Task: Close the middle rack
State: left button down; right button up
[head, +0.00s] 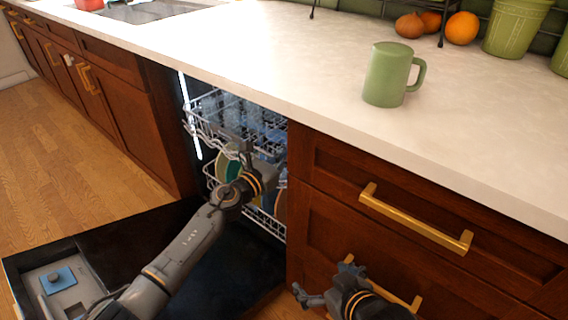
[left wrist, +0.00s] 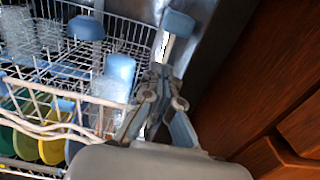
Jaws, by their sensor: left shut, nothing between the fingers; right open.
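The middle rack (head: 205,136) is a white wire rack in the open dishwasher, holding glasses and cups. Its front edge sticks out a little past the cabinet front. In the left wrist view its wire front (left wrist: 60,130) crosses the lower left, with a blue cup (left wrist: 86,27) and a light blue glass (left wrist: 120,68) behind it. My left gripper (head: 240,150) is at the rack's front, shut and empty; it also shows in the left wrist view (left wrist: 160,78). Whether it touches the rack I cannot tell. My right gripper (head: 322,280) is open and empty before the drawers.
The lower rack (head: 266,222) holds plates below. The dishwasher door (head: 110,245) lies lowered under my left arm. Drawers with a gold handle (head: 415,218) stand to the right. A green mug (head: 387,75) stands on the counter (head: 300,60).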

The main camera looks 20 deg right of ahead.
pick_arm(q)
jog(key=shift+w+d+r+b, duration=0.3)
jog(key=shift+w+d+b, duration=0.4)
jog(key=shift+d+b, duration=0.15)
pick_arm(e)
jog(key=w+a+r+t+y, duration=0.1)
jog(key=w+r+t, duration=0.3)
jog(key=r, duration=0.4)
jog(key=shift+w+a+r+t+y, duration=0.15)
jog(key=shift+w+a+t+y, duration=0.25)
jog(key=shift+a+t, duration=0.5)
pick_arm(q)
jog(key=shift+d+r, duration=0.1)
